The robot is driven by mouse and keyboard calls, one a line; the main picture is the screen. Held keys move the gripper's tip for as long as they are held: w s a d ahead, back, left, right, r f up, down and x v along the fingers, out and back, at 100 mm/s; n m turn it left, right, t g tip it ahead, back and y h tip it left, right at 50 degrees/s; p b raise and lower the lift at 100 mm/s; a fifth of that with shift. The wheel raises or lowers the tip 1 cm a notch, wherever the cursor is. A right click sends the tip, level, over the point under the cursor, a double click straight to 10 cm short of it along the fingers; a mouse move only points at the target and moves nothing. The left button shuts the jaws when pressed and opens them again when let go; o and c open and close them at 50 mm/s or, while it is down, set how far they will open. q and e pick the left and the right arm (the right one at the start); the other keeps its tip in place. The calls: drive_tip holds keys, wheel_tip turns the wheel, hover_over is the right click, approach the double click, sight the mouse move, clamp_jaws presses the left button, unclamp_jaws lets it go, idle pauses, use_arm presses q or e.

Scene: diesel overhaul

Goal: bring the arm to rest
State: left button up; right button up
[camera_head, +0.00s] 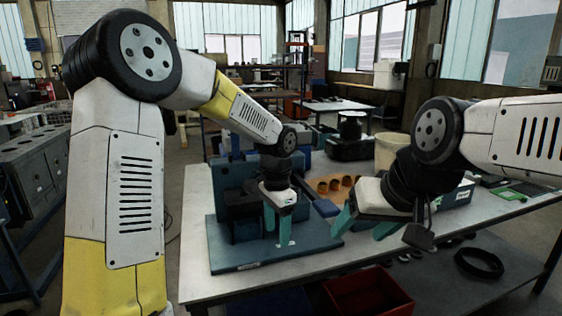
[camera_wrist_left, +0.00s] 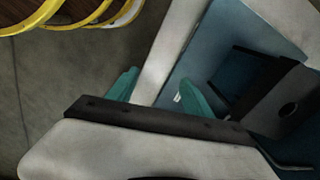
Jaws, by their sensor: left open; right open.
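My left arm comes in from the left and bends down over the table. Its left gripper (camera_head: 278,232) has teal fingers, points down and is open above the blue base plate (camera_head: 232,256) of a fixture. Nothing shows between the fingers. The left wrist view shows the same gripper (camera_wrist_left: 160,92) with its two teal fingers apart, the blue plate (camera_wrist_left: 222,50) beyond them on the right. My right arm comes in from the right. Its right gripper (camera_head: 364,228) is open and empty over the front part of the table, with teal fingers spread.
The light-topped table (camera_head: 305,274) bears the blue upright fixture (camera_head: 232,185), an orange-brown block with holes (camera_head: 325,184) and a cream bucket (camera_head: 387,150). A red bin (camera_head: 368,294) and a black ring (camera_head: 480,262) lie below. A grey cabinet (camera_head: 35,170) stands left.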

use_arm(q)
drive_tip(key=s+a+r+n+t+h, duration=0.1)
drive_tip(key=s+a+r+n+t, duration=0.2)
drive_tip(key=s, duration=0.6)
drive_tip(key=s+a+r+n+t+h, duration=0.1)
drive_tip(key=s+a+r+n+t, duration=0.2)
drive_tip(key=s+a+r+n, duration=0.5)
drive_tip(key=shift+s+a+r, duration=1.05)
drive_tip(key=shift+s+r, duration=0.1)
drive_tip(key=shift+r, duration=0.1)
